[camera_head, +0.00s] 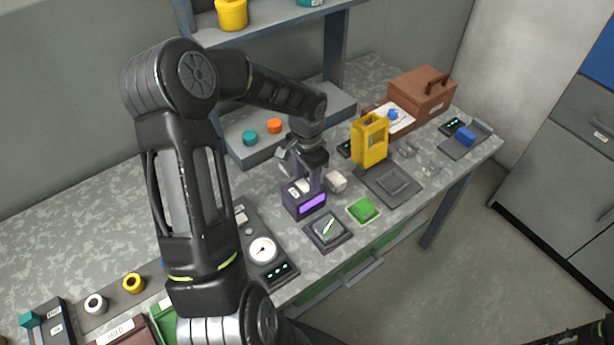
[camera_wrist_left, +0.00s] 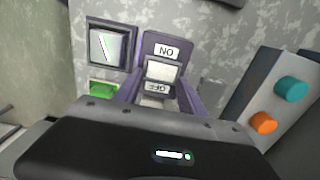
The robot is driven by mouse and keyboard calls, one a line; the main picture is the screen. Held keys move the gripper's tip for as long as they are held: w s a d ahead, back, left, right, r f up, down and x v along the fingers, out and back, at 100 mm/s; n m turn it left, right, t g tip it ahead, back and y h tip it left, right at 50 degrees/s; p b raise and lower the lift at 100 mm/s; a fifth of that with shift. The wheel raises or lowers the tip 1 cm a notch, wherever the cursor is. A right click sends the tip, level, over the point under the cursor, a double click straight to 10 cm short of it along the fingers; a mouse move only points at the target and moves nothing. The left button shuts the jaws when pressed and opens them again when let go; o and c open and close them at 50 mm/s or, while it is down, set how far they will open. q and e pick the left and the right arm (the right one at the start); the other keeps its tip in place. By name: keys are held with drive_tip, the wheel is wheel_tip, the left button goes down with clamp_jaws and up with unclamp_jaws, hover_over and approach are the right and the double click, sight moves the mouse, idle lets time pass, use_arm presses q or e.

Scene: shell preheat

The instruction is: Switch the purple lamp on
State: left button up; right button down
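The purple lamp switch box (camera_head: 291,203) stands on the grey bench, with a bright violet panel (camera_head: 313,203) on its front; I cannot tell whether that panel is lit. In the left wrist view its white rocker (camera_wrist_left: 161,70) sits between an ON label and an upside-down OFF label. Which way the rocker is tipped is unclear. My left gripper (camera_head: 306,177) is right above the box, pointing down. In the left wrist view its two fingers (camera_wrist_left: 158,95) stand apart with the rocker between them, and nothing is held. Contact with the rocker cannot be made out.
A dark square switch panel (camera_head: 328,230) and a green button (camera_head: 363,210) are in front of the box. A white knob (camera_head: 337,181) and a yellow holder (camera_head: 370,140) stand to the right. A gauge (camera_head: 263,250) is at left. A low shelf (camera_head: 243,147) with teal and orange knobs lies behind.

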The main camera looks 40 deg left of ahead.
sight(303, 186)
use_arm(q)
clamp_jaws()
drive_tip(key=shift+s+a+t+b, duration=0.1)
drive_tip(key=shift+t+b, duration=0.2)
drive_tip(key=shift+s+t, duration=0.1)
drive_tip(key=shift+t, duration=0.2)
drive_tip(key=shift+r, duration=0.1)
drive_tip(key=shift+o, duration=1.8)
unclamp_jaws()
wheel_tip(303, 186, up, 8)
drive_tip(key=b, duration=0.1)
drive_tip(key=shift+s+b, duration=0.3)
drive_tip(key=shift+s, duration=0.05)
